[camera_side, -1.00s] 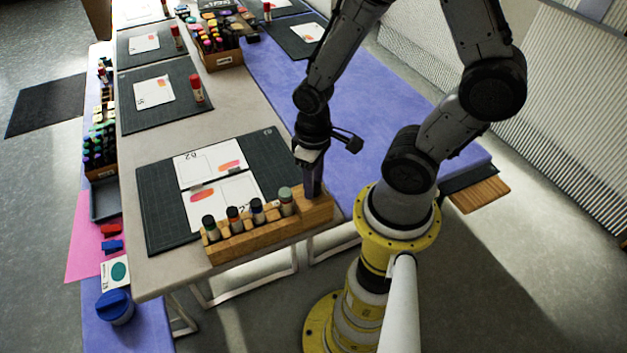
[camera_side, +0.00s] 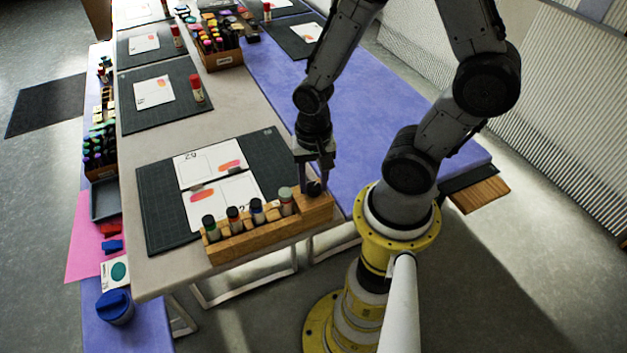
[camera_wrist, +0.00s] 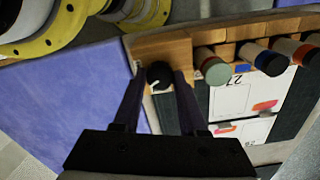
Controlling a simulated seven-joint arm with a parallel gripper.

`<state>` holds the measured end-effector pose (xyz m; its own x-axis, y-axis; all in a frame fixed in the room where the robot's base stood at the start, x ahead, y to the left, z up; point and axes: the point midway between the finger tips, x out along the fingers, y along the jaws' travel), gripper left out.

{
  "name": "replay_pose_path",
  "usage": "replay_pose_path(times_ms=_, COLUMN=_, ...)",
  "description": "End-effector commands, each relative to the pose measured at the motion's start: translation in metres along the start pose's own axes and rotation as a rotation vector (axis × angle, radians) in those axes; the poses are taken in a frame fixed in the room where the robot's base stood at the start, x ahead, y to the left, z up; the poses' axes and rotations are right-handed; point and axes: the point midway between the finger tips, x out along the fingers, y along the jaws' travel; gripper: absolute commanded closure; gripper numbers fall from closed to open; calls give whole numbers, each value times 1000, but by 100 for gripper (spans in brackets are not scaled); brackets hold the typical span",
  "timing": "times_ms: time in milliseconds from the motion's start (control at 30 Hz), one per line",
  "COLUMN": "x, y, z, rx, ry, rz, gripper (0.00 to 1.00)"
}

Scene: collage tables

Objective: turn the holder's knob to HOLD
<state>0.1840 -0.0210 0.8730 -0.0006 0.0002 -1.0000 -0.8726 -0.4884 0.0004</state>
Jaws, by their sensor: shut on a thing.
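The wooden holder (camera_side: 240,243) stands along the front edge of the table. Its wood also shows at the top of the wrist view (camera_wrist: 172,46). The dark round knob is on the holder's right end; it shows in the wrist view (camera_wrist: 159,74), with a small pale mark on it. My gripper (camera_side: 314,188) is over that end. In the wrist view its two fingers (camera_wrist: 160,82) stand on either side of the knob, shut on it. Any HOLD label is not readable here.
Several capped markers stand in the holder, the green-capped one (camera_side: 286,201) closest to my gripper. Cards (camera_side: 222,200) lie on a dark mat (camera_side: 157,212) behind it. A blue jar (camera_side: 115,307) stands at the lower left. The purple surface (camera_side: 400,145) is clear.

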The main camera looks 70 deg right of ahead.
Motion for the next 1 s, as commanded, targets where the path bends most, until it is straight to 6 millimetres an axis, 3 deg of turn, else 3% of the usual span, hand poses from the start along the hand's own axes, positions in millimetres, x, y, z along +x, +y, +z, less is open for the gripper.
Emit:
replay_pose_path(times_ms=500, x=-1, y=-1, z=0, rx=404, ry=1, rz=-2, gripper=100)
replay_pose_path(times_ms=1000, x=-1, y=-1, z=0, rx=526, ry=1, rz=-2, gripper=100)
